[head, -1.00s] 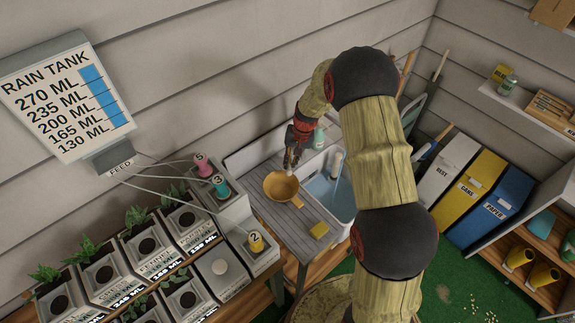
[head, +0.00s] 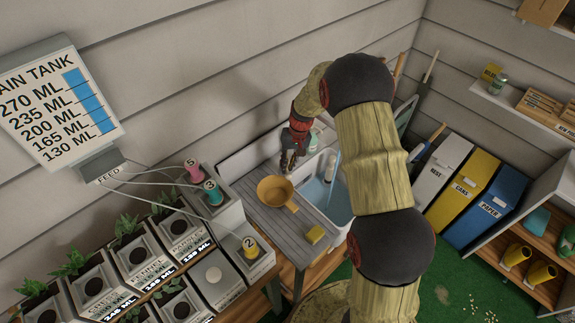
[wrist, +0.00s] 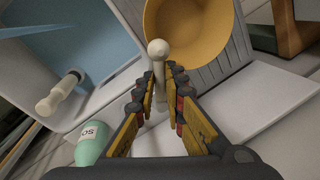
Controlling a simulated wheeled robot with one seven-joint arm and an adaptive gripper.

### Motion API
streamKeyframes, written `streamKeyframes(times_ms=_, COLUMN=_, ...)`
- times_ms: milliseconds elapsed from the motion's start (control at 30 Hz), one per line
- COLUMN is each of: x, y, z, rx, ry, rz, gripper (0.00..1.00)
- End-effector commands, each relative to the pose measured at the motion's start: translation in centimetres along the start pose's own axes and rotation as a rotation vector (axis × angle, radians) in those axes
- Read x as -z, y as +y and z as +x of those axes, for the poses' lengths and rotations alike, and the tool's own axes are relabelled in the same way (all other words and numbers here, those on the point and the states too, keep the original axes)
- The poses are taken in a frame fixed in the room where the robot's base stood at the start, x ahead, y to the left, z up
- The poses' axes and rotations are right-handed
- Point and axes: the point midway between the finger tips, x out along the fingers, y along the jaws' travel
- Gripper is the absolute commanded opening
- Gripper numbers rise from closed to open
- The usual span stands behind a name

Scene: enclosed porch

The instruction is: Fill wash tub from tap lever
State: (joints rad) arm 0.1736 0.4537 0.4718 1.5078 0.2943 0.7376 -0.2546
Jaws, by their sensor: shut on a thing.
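The wash tub (head: 343,214) is a white basin holding blue water, set in the counter below my arm. It fills the upper left of the wrist view (wrist: 112,92). A cream spout (head: 330,172) stands over it; a thin pale blue streak beside it looks like running water. The cream tap lever (wrist: 158,50) has a round knob and stands between my fingers in the wrist view. My gripper (wrist: 163,92) is shut on the lever; in the head view my gripper (head: 287,162) is at the back of the counter, where the lever is hard to make out.
A yellow pan (head: 275,190) lies on the grey drainboard left of the tub, with a yellow sponge (head: 315,234) in front. A green soap bottle (wrist: 92,142) stands close to my gripper. Planters (head: 130,262) fill the lower left; bins (head: 440,172) stand right.

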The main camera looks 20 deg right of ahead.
Motion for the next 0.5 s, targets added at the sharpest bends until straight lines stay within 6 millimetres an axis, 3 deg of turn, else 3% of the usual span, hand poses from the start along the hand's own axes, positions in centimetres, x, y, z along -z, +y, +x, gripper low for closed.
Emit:
streamKeyframes(times_ms=33, x=0.13, y=0.01, z=-0.12, rx=0.000, ry=0.003, rz=0.000, gripper=0.00)
streamKeyframes(times_ms=67, x=0.14, y=0.01, z=-0.12, rx=0.000, ry=0.003, rz=0.000, gripper=0.13)
streamKeyframes(times_ms=100, x=0.13, y=0.01, z=-0.12, rx=0.000, ry=0.003, rz=0.000, gripper=0.15)
streamKeyframes(times_ms=367, x=0.07, y=0.00, z=-0.05, rx=0.000, ry=0.002, rz=0.001, gripper=0.30)
streamKeyframes(times_ms=500, x=0.05, y=0.00, z=-0.03, rx=0.000, ry=0.001, rz=0.001, gripper=0.30)
